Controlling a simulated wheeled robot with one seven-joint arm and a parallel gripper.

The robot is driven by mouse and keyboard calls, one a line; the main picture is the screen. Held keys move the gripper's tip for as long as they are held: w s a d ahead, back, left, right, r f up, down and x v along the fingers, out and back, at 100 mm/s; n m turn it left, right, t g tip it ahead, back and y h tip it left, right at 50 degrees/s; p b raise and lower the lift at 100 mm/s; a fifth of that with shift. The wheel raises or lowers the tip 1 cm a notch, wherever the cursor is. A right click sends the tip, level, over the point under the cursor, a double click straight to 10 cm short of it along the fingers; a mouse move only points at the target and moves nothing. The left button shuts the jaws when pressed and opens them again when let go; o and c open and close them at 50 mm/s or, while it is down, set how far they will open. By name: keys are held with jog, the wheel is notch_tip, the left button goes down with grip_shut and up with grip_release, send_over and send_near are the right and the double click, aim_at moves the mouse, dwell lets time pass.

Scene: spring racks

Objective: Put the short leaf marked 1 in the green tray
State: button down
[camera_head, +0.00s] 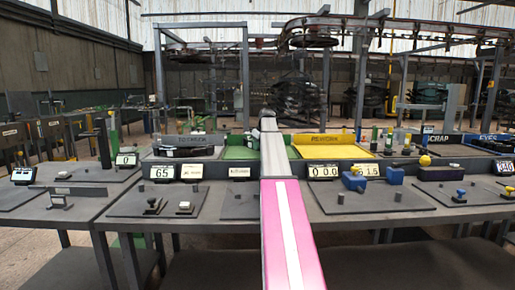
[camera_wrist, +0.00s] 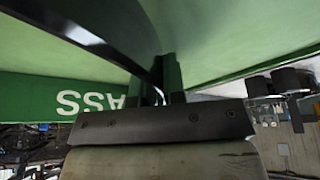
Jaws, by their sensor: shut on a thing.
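In the wrist view my gripper (camera_wrist: 168,82) is shut on a thin black leaf (camera_wrist: 85,37), which reaches from the fingers toward the upper left. No mark can be read on the leaf. Behind it is the green tray (camera_wrist: 215,35), with upside-down white letters on its rim; the leaf is over it, and I cannot tell whether they touch. In the head view the green tray (camera_head: 238,153) is at the back of the bench, partly hidden by my arm. My gripper end is small there, and the leaf cannot be made out.
A yellow tray (camera_head: 333,152) marked REWORK stands right of the green one. A tray with dark pieces (camera_head: 185,151) is to the left. Displays (camera_head: 162,173), blue blocks (camera_head: 354,181) and small dark mats stand along the front bench.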

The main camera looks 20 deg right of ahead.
jog(key=shift+f, duration=0.3)
jog(key=c, duration=1.2)
grip_release()
jog(key=shift+f, duration=0.1)
jog(key=v, duration=1.2)
jog(key=shift+s, duration=0.1)
